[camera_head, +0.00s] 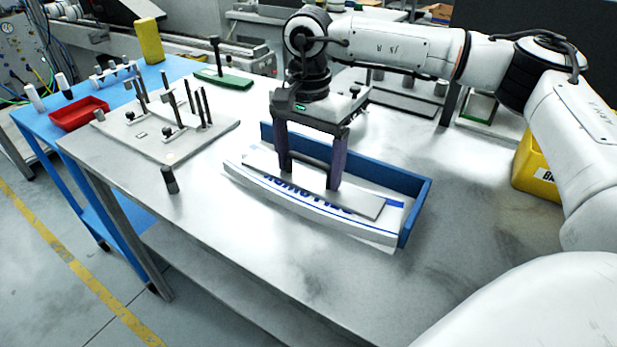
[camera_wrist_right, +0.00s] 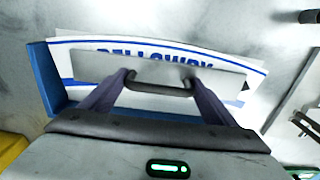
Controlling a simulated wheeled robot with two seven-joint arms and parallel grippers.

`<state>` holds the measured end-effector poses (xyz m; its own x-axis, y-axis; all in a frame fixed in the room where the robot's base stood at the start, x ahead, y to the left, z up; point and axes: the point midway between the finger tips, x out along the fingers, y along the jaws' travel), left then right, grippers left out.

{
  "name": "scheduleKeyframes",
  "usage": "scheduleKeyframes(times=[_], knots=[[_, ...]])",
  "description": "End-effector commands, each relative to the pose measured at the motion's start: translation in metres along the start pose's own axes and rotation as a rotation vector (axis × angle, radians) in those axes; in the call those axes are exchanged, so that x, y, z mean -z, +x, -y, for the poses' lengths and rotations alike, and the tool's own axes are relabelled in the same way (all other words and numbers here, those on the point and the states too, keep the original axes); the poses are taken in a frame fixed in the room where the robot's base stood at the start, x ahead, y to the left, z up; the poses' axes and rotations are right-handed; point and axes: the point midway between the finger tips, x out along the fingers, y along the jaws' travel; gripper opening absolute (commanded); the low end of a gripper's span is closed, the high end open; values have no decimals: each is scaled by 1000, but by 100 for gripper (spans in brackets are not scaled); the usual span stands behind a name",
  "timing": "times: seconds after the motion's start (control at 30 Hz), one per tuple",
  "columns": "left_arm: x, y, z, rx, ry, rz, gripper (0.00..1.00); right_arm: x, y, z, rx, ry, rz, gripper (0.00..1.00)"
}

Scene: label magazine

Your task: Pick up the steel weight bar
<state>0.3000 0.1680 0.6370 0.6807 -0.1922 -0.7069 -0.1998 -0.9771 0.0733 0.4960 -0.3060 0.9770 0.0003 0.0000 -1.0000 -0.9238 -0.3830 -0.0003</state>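The steel weight bar (camera_head: 358,204) is a flat grey plate with a dark raised handle (camera_head: 309,164). It lies on a stack of white, blue-lettered labels (camera_head: 290,205) in a blue-walled magazine (camera_head: 418,205). My right gripper (camera_head: 309,180) points down over the bar. Its fingers are wide apart, one near each end of the handle. In the right wrist view the bar (camera_wrist_right: 225,87) lies across the labels and the handle (camera_wrist_right: 160,88) shows between the fingers (camera_wrist_right: 162,80). I cannot tell whether the fingertips touch the handle. My left gripper is not in view.
A fixture plate with upright posts (camera_head: 130,140) stands to the left, with a small dark cylinder (camera_head: 170,180) near the table edge. A red tray (camera_head: 80,113) is on the blue table. A yellow bin (camera_head: 535,170) is at the right. The front of the metal table is clear.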

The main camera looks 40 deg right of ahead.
Motion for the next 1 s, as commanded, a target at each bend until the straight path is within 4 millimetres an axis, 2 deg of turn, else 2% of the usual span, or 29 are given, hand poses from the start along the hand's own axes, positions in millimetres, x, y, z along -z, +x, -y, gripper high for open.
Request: scheduleKeyframes(times=[0.03, 0.07, 0.3, 0.67, 1.0], knots=[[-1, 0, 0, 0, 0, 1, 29, 0, 0, 0, 0, 0, 0, 65], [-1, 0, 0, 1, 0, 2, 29, 0, 0, 0, 0, 0, 0, 60], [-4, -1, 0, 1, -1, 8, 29, 0, -1, 0, 0, 0, 0, 19], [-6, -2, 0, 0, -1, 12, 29, 0, -12, 2, 10, 0, -1, 18], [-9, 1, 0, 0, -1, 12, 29, 0, -68, 2, 12, -2, -1, 18]])
